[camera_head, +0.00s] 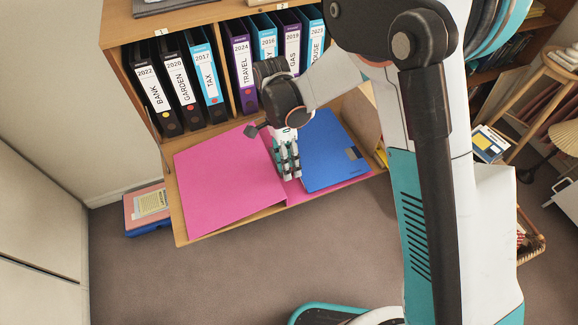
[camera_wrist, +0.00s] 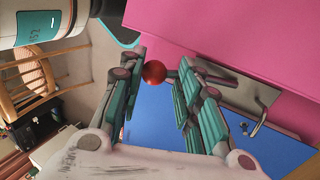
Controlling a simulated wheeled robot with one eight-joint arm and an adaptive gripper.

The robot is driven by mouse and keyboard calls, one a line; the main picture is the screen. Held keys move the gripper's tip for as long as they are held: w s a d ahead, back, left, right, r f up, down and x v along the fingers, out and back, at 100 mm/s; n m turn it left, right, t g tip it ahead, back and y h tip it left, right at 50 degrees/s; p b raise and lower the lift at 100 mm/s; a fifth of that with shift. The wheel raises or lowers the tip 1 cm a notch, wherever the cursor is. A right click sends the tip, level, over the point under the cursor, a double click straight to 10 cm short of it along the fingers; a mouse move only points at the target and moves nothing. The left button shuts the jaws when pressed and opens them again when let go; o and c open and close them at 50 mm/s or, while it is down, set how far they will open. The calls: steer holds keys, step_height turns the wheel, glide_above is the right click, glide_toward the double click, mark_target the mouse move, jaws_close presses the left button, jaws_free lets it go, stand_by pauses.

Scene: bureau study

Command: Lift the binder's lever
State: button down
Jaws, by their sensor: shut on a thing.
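A pink binder (camera_head: 225,185) lies open on the pulled-out desk board, its left cover flat and bare. In the wrist view its pink inside (camera_wrist: 230,35) fills the upper right. The lever's red ball knob (camera_wrist: 153,72) sits between the fingertips of my gripper (camera_wrist: 163,68), with a short dark stem to its right. My gripper also shows in the head view (camera_head: 287,166), over the binder's middle, shut on the knob. A metal plate (camera_wrist: 237,90) with a hook-like part is beside it. In the head view my gripper hides the lever.
A blue sheet or divider (camera_head: 335,150) lies on the binder's right half. Upright labelled binders (camera_head: 207,80) stand in the shelf behind. A wooden stool (camera_head: 550,75) is at the right. The floor (camera_head: 240,275) in front is clear.

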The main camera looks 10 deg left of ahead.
steer(key=c, duration=1.2)
jaws_free()
steer(key=v, duration=1.2)
